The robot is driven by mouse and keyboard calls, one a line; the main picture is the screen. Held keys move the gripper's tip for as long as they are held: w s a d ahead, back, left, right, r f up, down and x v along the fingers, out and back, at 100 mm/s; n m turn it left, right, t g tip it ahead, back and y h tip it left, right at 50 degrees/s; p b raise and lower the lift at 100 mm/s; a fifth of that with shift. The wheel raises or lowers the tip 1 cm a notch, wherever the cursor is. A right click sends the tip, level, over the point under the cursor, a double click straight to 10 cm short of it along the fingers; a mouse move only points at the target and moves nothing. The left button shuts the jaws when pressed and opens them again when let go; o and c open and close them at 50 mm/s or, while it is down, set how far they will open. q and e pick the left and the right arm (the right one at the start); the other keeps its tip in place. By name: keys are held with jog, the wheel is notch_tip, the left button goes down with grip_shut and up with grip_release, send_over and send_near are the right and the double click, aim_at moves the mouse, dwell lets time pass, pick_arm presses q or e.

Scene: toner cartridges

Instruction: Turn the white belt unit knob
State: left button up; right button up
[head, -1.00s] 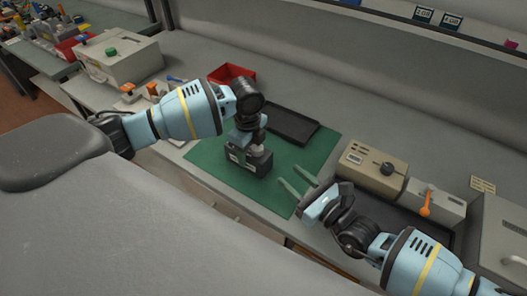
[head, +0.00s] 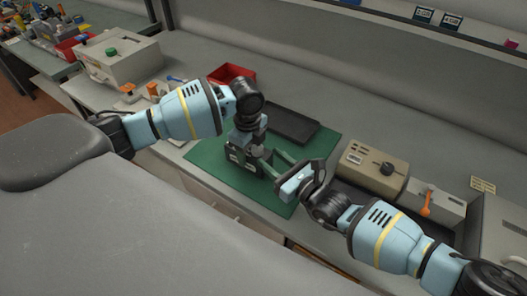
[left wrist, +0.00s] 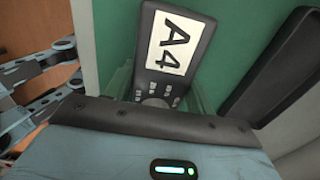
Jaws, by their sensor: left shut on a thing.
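A black block (head: 238,160) with a white label stands on the green mat (head: 208,160). The left wrist view shows the block (left wrist: 153,85) with its label reading A4. My left gripper (head: 247,142) is over the block and shut on it; its fingertips are largely hidden in the head view. My right gripper (head: 270,158) is open, with its pale green fingers apart at the block's right side; contact is unclear. A white box (head: 443,209) at the right carries an orange lever (head: 426,206). A beige box (head: 360,160) beside it carries a black knob (head: 387,168). None is marked as the belt unit.
An empty black tray (head: 292,125) and a red bin (head: 230,74) lie behind the block. A cream machine (head: 125,68) with a green knob (head: 111,51) stands at the far left. Free grey bench lies behind the beige box.

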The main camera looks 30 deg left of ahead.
aim_at(261, 152)
jog(key=shift+x, duration=2)
jog(key=shift+c, duration=0.4)
jog(key=c, duration=0.6)
jog(key=shift+s, duration=0.1)
jog(key=shift+c, duration=0.2)
jog(key=shift+s+a+m+t+h, duration=0.15)
jog(key=shift+m+t+h, duration=0.25)
jog(key=shift+m+t, duration=0.45)
jog(key=o, duration=0.7)
